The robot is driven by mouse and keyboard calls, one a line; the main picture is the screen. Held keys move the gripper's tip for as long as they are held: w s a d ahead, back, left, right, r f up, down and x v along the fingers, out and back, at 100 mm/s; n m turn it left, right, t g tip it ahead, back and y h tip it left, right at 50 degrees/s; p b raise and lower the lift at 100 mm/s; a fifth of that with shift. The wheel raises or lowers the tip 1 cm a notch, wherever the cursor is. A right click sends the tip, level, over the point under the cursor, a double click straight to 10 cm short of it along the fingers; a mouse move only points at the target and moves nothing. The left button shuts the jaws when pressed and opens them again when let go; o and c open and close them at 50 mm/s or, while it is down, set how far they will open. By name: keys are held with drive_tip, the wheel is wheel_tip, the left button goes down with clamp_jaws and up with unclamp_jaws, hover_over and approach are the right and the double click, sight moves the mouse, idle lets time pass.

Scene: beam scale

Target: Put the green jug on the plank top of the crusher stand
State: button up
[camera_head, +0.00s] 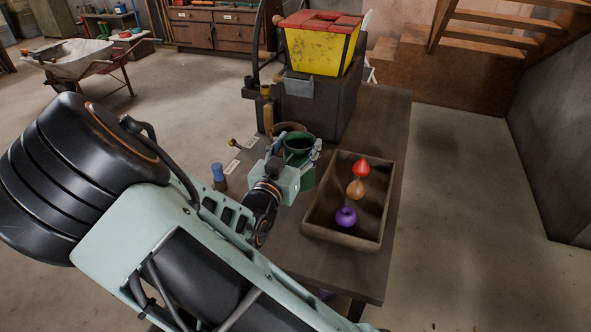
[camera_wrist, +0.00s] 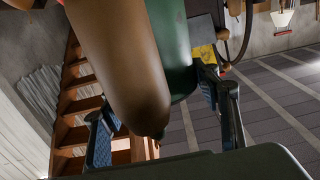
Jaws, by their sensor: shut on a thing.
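The green jug (camera_head: 298,143) is at the middle of the head view, its open mouth facing up. My gripper (camera_head: 296,160) is shut on it, with fingers at its sides. In the wrist view the green jug (camera_wrist: 172,45) is partly hidden behind a large rounded brown thing (camera_wrist: 120,55) between my gripper's fingers (camera_wrist: 160,115). The crusher stand seems to be the dark block (camera_head: 325,110) on the table, beyond the jug. A yellow hopper (camera_head: 322,52) with a red top stands on it. I cannot tell whether the jug's base touches the table.
A brown round vessel (camera_head: 286,128) is just behind the jug. A wooden tray (camera_head: 340,238) on the right holds a red (camera_head: 361,168), an orange (camera_head: 355,189) and a purple piece (camera_head: 346,217). A blue-capped item (camera_head: 218,173) stands at left. The table's right edge (camera_head: 398,165) is clear.

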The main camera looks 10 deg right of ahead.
drive_tip(key=w+f+b, duration=0.2)
drive_tip(key=shift+w+f, duration=0.2)
drive_tip(key=shift+f, duration=0.2)
drive_tip(key=shift+w+f+b, duration=0.25)
drive_tip(key=shift+f+b, duration=0.15)
drive_tip(key=shift+w+f+b, duration=0.15)
drive_tip(key=shift+f+b, duration=1.25)
drive_tip(key=shift+f, duration=0.15)
drive_tip(key=shift+f, duration=0.2)
drive_tip(key=o, duration=2)
